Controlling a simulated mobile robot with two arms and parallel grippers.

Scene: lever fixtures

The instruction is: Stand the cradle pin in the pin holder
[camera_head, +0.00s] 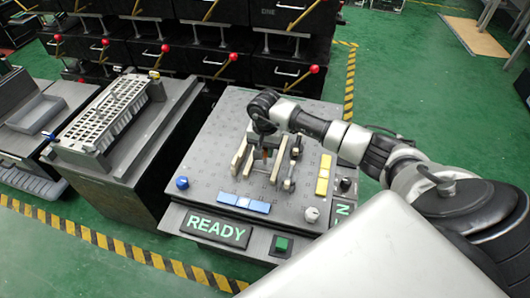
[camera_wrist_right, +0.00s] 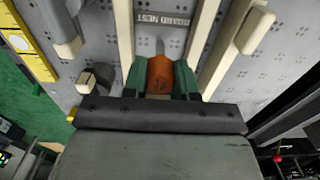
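My right gripper (camera_wrist_right: 160,82) reaches down among pale rails on the grey fixture table, with its two green fingers pressed close on both sides of an orange piece, which I take to be the cradle pin (camera_wrist_right: 160,72). In the head view the right gripper (camera_head: 262,154) is small and partly covered by the wrist, with a bit of red-orange showing at its tip. The lower end of the pin is hidden. I cannot tell which fixture is the pin holder. My left gripper is not in view.
Pale rails (camera_wrist_right: 124,32) stand close on both sides of the gripper. A labelled plate (camera_wrist_right: 162,19) lies beyond it. The table carries a blue block (camera_head: 243,202), a yellow block (camera_head: 323,175) and knobs. A READY sign (camera_head: 216,228) fronts it. A grey rack (camera_head: 105,112) stands left.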

